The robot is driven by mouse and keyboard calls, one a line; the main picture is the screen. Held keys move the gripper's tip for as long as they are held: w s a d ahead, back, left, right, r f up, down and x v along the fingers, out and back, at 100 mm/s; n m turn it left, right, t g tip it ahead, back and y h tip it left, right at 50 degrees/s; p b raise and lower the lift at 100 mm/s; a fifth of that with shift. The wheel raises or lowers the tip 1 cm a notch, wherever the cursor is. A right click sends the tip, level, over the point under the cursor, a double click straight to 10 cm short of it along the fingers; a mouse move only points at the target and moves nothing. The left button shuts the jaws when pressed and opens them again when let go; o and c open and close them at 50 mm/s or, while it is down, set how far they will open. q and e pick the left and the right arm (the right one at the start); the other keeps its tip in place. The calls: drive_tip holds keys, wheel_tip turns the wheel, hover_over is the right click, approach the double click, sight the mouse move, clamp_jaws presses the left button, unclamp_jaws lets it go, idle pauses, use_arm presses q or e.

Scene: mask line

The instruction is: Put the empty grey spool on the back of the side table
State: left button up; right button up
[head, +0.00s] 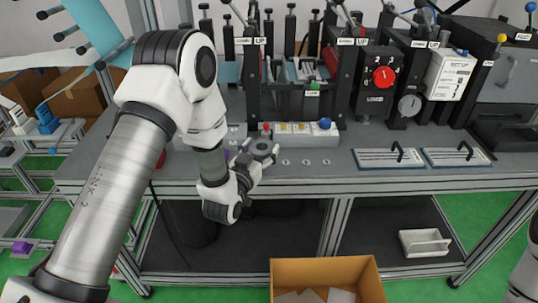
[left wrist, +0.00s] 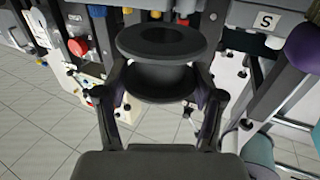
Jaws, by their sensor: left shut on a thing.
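The empty grey spool (left wrist: 162,78) is between the two fingers of my left gripper (left wrist: 160,108) in the left wrist view, its two dark flanges facing the camera at a slant. The fingers are shut on it. In the head view the spool (head: 262,148) shows small in front of the bench's button panel, held by my left gripper (head: 256,160) near the bench's front edge. A low metal-framed table (head: 68,133) at the left may be the side table; its back is partly hidden by my arm. My right gripper is out of view.
The grey bench (head: 330,178) carries a button panel (head: 322,141), clamps, a red-dial box (head: 382,85) and two handled plates (head: 390,158). A cardboard box (head: 328,268) stands in front on the green floor, and a white bin (head: 424,243) is on the lower shelf.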

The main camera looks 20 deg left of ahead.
use_arm(q)
drive_tip(key=shift+w+d, duration=0.5)
drive_tip(key=shift+w, duration=0.25)
drive_tip(key=shift+w+d+f, duration=0.15)
drive_tip(key=shift+f, duration=0.2)
wheel_tip(320, 180, down, 3)
drive_tip(key=shift+r+p, duration=0.15)
drive_tip(key=shift+p, duration=0.2)
drive_tip(key=shift+f, duration=0.3)
drive_tip(key=o, duration=1.1)
